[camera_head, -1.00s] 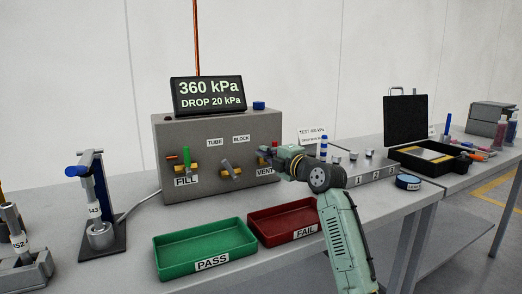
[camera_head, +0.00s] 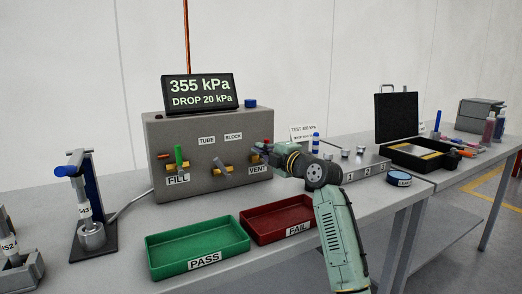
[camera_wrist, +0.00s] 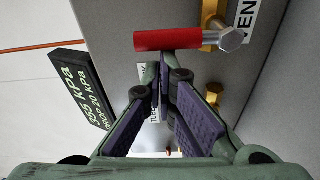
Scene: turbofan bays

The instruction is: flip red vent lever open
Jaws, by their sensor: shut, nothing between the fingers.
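The red vent lever (camera_wrist: 168,40) shows in the wrist view as a red sleeve lying across the top, joined to a silver bolt at a brass fitting (camera_wrist: 214,22). My gripper (camera_wrist: 160,78) is shut and empty, its fingertips close beside the red sleeve; I cannot tell whether they touch it. In the head view my gripper (camera_head: 268,149) is at the right end of the grey test box (camera_head: 200,190), by the VENT label (camera_head: 258,169), and hides most of the vent lever.
The green FILL lever (camera_head: 179,156) stands upright, and the grey BLOCK lever (camera_head: 221,167) is tilted. A display (camera_head: 200,92) on the box reads 355 kPa, DROP 20 kPa. The green PASS tray (camera_head: 197,246) and red FAIL tray (camera_head: 278,220) sit in front.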

